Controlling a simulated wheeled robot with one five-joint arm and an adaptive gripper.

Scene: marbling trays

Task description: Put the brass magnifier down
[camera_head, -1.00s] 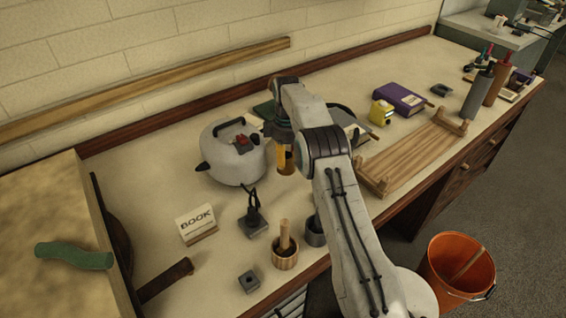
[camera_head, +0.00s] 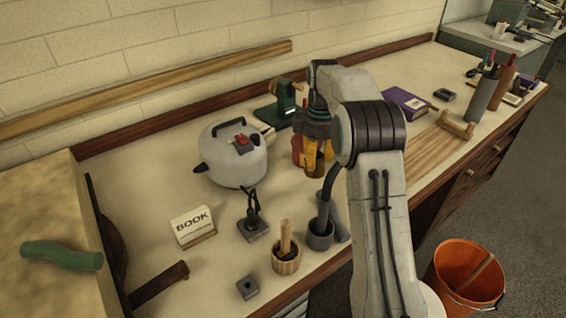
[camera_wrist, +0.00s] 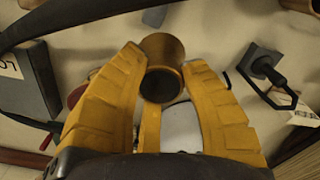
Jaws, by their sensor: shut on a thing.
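The brass magnifier (camera_wrist: 163,52) is a short brass cylinder with a dark round opening, held between the yellow fingertips in the wrist view. In the head view my gripper (camera_head: 313,158) points down over the bench, right of the grey-white pot, and the magnifier (camera_head: 314,171) shows partly below the fingers. My gripper (camera_wrist: 165,72) is shut on it. The bench top (camera_head: 290,190) lies beneath; whether the magnifier touches it I cannot tell.
The lidded pot (camera_head: 233,172) stands left of my gripper. A grey cup (camera_head: 320,238), a wooden cup (camera_head: 286,262) and a black-handled stand (camera_head: 252,225) are nearer the front edge. A green stand (camera_head: 282,105) is behind. Bare bench lies between the pot and grey cup.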

